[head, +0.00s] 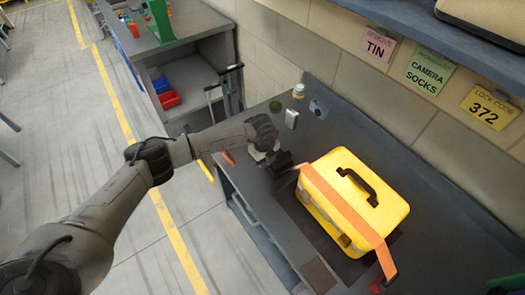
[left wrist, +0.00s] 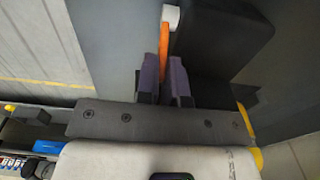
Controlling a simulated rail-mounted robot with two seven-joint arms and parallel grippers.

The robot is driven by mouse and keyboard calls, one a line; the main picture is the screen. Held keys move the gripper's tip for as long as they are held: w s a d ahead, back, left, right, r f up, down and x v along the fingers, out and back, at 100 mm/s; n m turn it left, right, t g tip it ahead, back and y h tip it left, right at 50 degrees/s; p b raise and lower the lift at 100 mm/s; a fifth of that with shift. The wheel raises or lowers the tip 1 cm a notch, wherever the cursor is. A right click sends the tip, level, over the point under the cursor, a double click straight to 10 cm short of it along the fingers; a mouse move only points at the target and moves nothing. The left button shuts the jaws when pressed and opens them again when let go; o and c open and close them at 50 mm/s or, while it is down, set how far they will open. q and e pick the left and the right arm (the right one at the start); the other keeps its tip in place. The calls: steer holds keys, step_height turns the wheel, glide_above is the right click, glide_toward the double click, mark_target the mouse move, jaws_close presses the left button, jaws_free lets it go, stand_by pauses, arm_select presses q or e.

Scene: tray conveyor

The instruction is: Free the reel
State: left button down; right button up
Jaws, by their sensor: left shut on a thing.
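A yellow case (head: 345,205) with a black handle (head: 358,186) stands on the dark bench, its lid down. An orange strap (head: 345,215) runs diagonally over the lid, from the left end to the front right corner. My left gripper (head: 287,164) is at the strap's left end, beside the case. In the left wrist view my left gripper (left wrist: 165,68) is shut on a thin orange strip (left wrist: 166,45), which looks like the strap. A small white piece is at the strip's far end. No reel is visible. My right gripper is not in view.
The bench right of the case is largely clear.

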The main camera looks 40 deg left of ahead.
arm_select(q)
steer(key=shift+d+f+y, duration=0.1)
steer(key=shift+d+y, duration=0.1)
steer(key=shift+y, duration=0.2)
steer(key=c, duration=1.5)
jaws_free()
steer(key=shift+c, duration=0.2)
steer(key=o, duration=0.3)
steer(key=shift+s+f, duration=0.1)
steer(key=shift+s, duration=0.15)
